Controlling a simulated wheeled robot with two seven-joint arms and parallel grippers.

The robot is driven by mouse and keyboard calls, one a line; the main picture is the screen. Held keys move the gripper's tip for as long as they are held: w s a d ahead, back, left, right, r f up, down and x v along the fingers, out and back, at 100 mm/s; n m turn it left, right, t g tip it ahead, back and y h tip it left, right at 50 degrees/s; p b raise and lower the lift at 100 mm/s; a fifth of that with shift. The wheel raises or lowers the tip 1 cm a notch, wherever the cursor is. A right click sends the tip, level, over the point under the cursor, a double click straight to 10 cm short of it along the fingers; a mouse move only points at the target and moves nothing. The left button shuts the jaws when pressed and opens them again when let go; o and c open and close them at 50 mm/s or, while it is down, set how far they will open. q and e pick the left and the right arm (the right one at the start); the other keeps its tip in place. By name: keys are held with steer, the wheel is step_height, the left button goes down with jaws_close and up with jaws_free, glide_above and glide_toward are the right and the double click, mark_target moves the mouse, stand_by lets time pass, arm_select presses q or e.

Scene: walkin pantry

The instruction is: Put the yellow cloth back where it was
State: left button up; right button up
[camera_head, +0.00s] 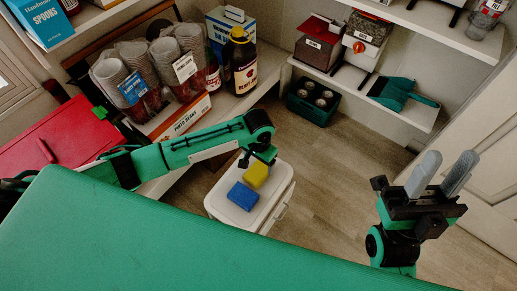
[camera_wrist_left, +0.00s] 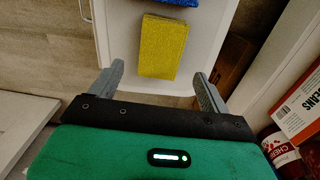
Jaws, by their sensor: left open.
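The yellow cloth (camera_head: 257,175) is a small folded block lying on the white lid of a bin (camera_head: 277,205), close to a blue cloth (camera_head: 243,196). My left gripper (camera_head: 258,160) is just above the yellow cloth, partly hiding its far end in the head view. In the left wrist view the left gripper (camera_wrist_left: 160,85) is open, with the yellow cloth (camera_wrist_left: 162,47) ahead of and between its fingers; nothing is held. My right gripper (camera_head: 441,172) is open and empty, pointing up at the right, far from the cloths.
Shelves at the left hold stacked cups (camera_head: 125,75), a dark bottle (camera_head: 242,62) and boxes. Floor right of the bin is clear.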

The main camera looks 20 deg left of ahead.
mark_target(258, 170)
arm_select(q)
steer(key=s+d+r+t+h+p, duration=0.2)
steer(key=d+r+t+h, duration=0.8)
steer(key=d+r, duration=0.65)
steer(key=s+a+r+t+y, duration=0.1)
steer(key=s+a+r+t, duration=0.3)
steer(key=r, duration=0.4)
steer(key=s+a+r+n+t, duration=0.1)
steer(key=s+a+r+t, duration=0.2)
steer(key=a+r+t, duration=0.3)
steer(key=s+a+r+t+y, duration=0.1)
steer(key=s+a+r+t, duration=0.3)
steer(key=r, duration=0.6)
steer(key=shift+s+a+n+t+y, duration=0.3)
steer(key=shift+s+a+n+t, duration=0.1)
steer(key=shift+a+t, duration=0.45)
arm_select(e)
steer(key=w+a+f+m+g+h, duration=0.1)
steer(key=w+a+f+g+h, duration=0.1)
steer(key=w+f+g, duration=0.3)
steer(key=shift+w+a+f+g, duration=0.25)
steer(key=shift+a+f+g, duration=0.15)
steer(key=shift+a, duration=0.1)
arm_select(q)
steer(key=shift+w+f, duration=0.1)
arm_select(e)
steer(key=shift+r, duration=0.1)
